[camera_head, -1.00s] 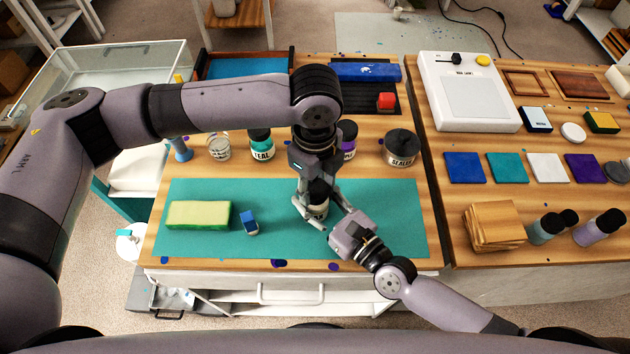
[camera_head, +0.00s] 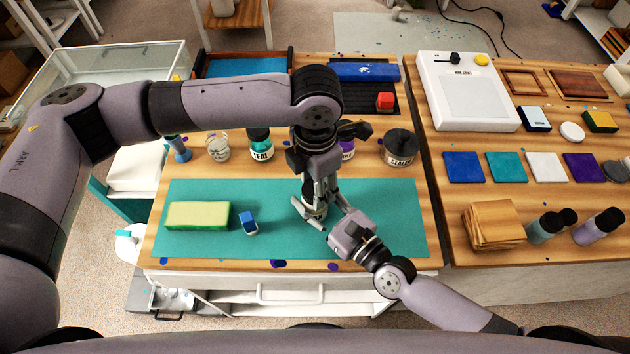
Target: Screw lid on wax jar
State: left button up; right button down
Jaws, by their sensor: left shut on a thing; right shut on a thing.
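The wax jar (camera_head: 314,211) is a small pale jar with a dark top, upright on the teal mat (camera_head: 385,225). The grippers hide most of it. My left gripper (camera_head: 313,190) comes down from above and is shut on the dark lid at the top of the jar. The lid is mostly hidden, so I cannot tell how it sits on the rim. My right gripper (camera_head: 318,215) reaches in from the lower right, low at the mat, and is shut around the body of the jar.
Behind stand a teal jar (camera_head: 261,146), a purple jar (camera_head: 347,150), a sealer tin (camera_head: 399,147) and a clear jar (camera_head: 218,147). The mat's right side is clear.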

pick_arm(q)
jog(key=shift+m, duration=0.9)
jog(key=o, duration=0.7)
jog(key=shift+o, duration=0.2)
jog(key=shift+r, duration=2.3)
jog(key=shift+c, duration=0.3)
